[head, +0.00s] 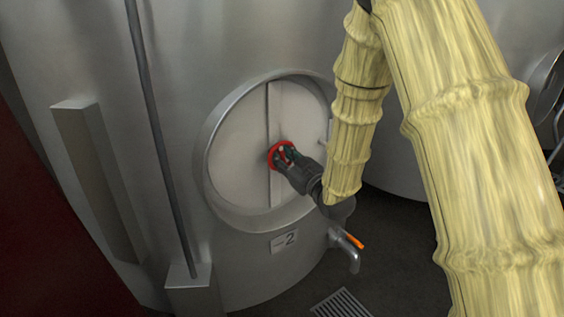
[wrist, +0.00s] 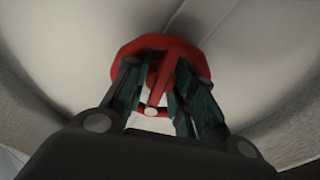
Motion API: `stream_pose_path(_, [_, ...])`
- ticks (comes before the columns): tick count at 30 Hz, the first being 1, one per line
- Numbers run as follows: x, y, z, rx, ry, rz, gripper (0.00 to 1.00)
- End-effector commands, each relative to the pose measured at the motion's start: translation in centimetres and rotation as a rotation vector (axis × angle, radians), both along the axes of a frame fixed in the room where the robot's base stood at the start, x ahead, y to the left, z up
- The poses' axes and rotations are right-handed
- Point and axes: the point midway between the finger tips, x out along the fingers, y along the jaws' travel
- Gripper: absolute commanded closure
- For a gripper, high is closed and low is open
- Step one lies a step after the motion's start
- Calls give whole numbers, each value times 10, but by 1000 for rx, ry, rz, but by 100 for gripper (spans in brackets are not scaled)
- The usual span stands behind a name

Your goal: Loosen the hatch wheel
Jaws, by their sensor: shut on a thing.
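The red hatch wheel (head: 272,157) sits in the middle of the round pale hatch (head: 237,143) on the steel tank. In the wrist view the wheel (wrist: 160,43) is close up, with a red spoke running down between the fingers. My gripper (head: 285,155) reaches it from the lower right. In the wrist view my gripper (wrist: 158,85) has its dark green fingers on either side of the spoke, shut on the wheel. The exact contact of the fingertips is partly hidden behind the fingers.
A tap with an orange handle (head: 355,241) sticks out below right of the hatch. A plate marked 2 (head: 284,242) is under the hatch. A vertical pipe (head: 160,140) runs down the tank at left. A floor grate (head: 342,303) lies in front.

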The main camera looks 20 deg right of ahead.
Motion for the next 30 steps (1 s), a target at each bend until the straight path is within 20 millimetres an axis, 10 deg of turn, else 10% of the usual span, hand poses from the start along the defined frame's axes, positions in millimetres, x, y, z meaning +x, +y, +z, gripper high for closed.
stream_pose_path(30, [-1, 0, -1, -228, -66, 0, 98])
